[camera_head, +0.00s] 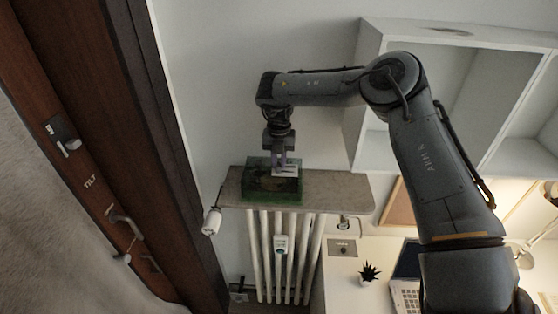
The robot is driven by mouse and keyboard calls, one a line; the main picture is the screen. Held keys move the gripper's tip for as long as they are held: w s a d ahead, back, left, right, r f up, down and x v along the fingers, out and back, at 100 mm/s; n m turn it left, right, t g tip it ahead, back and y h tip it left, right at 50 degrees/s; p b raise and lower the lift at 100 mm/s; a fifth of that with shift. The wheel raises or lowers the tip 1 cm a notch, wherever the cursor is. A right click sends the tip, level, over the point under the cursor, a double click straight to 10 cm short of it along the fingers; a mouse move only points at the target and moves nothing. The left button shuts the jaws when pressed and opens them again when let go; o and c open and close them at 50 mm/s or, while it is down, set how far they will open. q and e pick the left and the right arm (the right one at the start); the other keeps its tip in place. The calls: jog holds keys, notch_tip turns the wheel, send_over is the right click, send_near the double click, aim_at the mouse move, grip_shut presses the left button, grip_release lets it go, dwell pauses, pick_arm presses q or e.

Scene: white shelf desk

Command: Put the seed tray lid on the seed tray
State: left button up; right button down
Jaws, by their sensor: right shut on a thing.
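The green seed tray (257,194) sits on the stone shelf above the radiator, with a darker brownish area inside. My right gripper (285,172) reaches down from above at the tray's right back part. It is shut on the seed tray lid, which is hard to make out: its outline seems see-through and merges with the green tray below. I cannot tell whether the lid touches the tray's rim. My left gripper is not in view.
The stone shelf (338,190) has free room right of the tray. A white radiator (265,250) stands below it. A white cubby shelf (440,75) hangs at the upper right. A desk at the lower right holds a small potted plant (369,273) and a laptop (406,285).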

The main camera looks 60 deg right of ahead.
jog(key=c, duration=1)
grip_release()
jog(key=shift+r, duration=0.65)
notch_tip(320, 180, up, 10)
jog(key=shift+f+b, duration=0.2)
jog(key=shift+b, duration=0.15)
